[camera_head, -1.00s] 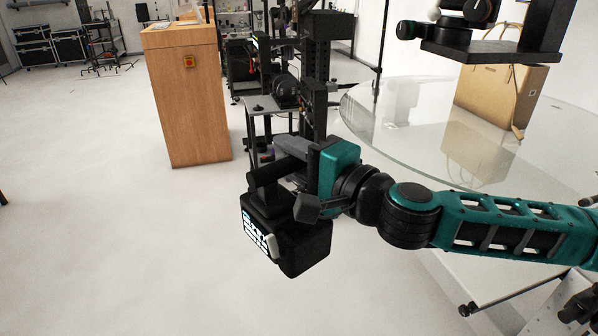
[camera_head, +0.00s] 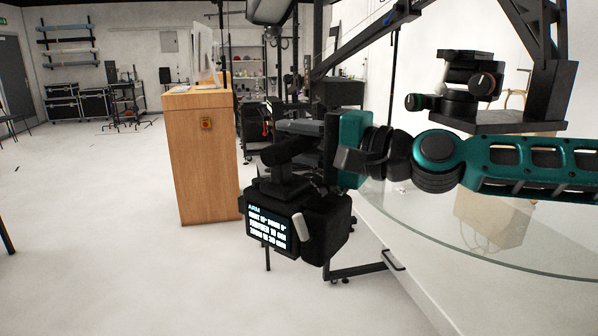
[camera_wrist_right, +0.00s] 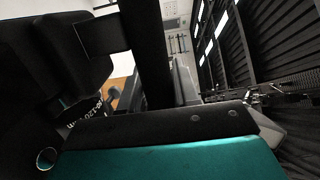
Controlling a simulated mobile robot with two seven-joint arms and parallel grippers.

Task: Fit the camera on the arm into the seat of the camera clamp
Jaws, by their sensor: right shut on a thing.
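The camera (camera_head: 322,225) is a black box with a lit text screen on its back and a handle on top. My right gripper (camera_head: 308,145) is shut on the camera at its top handle and holds it in the air, left of the glass turntable. In the right wrist view, black camera parts (camera_wrist_right: 60,50) fill the left side. The camera clamp (camera_head: 465,58) is a black head with knobs on a dark plate, at upper right, well apart from the camera. Its top looks empty. The camera's underside is hidden. My left gripper is not in view.
The round glass turntable (camera_head: 470,245) spreads below the clamp at right. A black frame with a slanting beam (camera_head: 365,38) stands behind my right arm. A wooden cabinet (camera_head: 205,160) with a red button stands at left.

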